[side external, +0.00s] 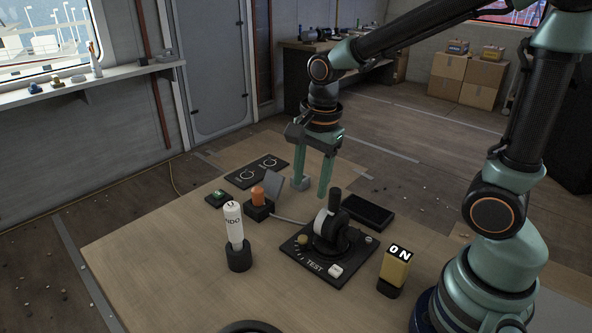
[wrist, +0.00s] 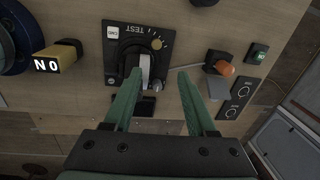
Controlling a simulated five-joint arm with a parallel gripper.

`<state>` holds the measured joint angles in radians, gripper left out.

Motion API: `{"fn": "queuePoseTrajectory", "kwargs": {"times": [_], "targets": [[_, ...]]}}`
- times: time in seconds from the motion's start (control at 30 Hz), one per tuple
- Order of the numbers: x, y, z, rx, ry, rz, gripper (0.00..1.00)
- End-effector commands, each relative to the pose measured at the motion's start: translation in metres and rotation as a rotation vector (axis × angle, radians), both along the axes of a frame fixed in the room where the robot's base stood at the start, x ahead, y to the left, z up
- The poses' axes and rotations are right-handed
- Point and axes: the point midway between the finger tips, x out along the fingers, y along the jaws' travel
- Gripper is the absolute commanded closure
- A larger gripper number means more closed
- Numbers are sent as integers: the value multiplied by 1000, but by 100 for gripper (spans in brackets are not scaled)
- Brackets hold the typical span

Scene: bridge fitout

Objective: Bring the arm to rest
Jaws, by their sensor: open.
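My gripper (side external: 312,188) has its two green fingers pointing down, apart, with nothing between them. In the side view it hangs above the back of the wooden table (side external: 150,240), behind the black TEST panel (side external: 298,254). In the side view the lever (side external: 335,205) stands up from the panel, apart from the fingers.
A yellow ON block (side external: 396,268) stands at the right, a white cylinder (side external: 234,224) in a black holder at the left. An orange switch (side external: 258,195) with a raised grey cover, a two-dial panel (side external: 257,171) and a dark flat pad (side external: 368,210) surround the lever. The table's left front is clear.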

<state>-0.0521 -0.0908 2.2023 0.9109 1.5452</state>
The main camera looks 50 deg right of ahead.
Motion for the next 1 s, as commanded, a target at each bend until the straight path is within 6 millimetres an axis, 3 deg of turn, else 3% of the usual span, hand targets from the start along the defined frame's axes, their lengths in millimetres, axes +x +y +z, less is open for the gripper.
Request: {"fn": "queuePoseTrajectory", "kwargs": {"times": [0.3, 0.6, 0.8, 1.0], "targets": [[-24, -10, 47, -151, -187, 702, 43], [-46, -16, 70, -375, -291, 1262, 43], [-52, -18, 75, -451, -306, 1417, 43], [-52, -18, 75, -457, -305, 1433, 43]]}}
